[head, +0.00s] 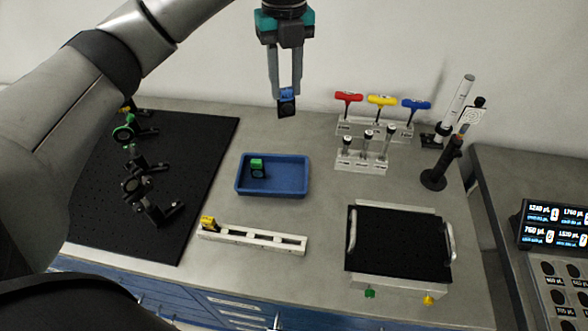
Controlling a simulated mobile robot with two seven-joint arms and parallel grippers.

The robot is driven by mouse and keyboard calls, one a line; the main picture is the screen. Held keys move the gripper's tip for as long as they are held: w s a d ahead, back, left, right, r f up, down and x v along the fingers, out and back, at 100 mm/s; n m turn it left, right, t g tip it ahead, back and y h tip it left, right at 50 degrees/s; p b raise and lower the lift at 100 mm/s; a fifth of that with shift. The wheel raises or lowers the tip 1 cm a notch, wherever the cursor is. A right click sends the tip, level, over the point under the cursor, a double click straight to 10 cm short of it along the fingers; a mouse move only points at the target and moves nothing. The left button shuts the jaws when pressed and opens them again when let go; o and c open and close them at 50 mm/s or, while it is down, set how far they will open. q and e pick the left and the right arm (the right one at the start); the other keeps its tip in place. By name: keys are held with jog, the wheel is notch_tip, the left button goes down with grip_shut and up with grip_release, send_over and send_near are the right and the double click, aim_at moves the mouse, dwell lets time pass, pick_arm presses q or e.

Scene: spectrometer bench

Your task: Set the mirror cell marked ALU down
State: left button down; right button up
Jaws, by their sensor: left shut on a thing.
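My left gripper (286,92) is at the top centre, pointing down, shut on a small black mirror cell with a blue top (287,106). The cell hangs in the air, apart from the bench. Its marking is too small to read. A blue tray (306,178) on the bench below holds a black cell with a green top (257,168). A pale slotted rack (255,236) in front of the tray holds a cell with a yellow top (208,223) at its left end. My right gripper does not show.
A black breadboard (200,165) with several optic mounts lies at left. Red, yellow and blue T-handle tools (382,100) stand in a clear rack at the back. A black-topped plate with handles (398,240) is at right front. Bare bench surrounds the tray.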

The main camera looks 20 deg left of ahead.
aim_at(285, 99)
pick_arm(q)
jog(key=shift+w+r, duration=0.1)
notch_tip(285, 99, down, 6)
jog(key=shift+a+f+b, duration=0.1)
jog(key=shift+f+b, duration=0.15)
jog(key=shift+b, duration=0.6)
jog(key=shift+f, duration=6.6)
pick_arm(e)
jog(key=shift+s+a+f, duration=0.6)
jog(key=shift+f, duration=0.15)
pick_arm(q)
jog(key=shift+f, duration=0.1)
jog(key=c, duration=0.6)
grip_release()
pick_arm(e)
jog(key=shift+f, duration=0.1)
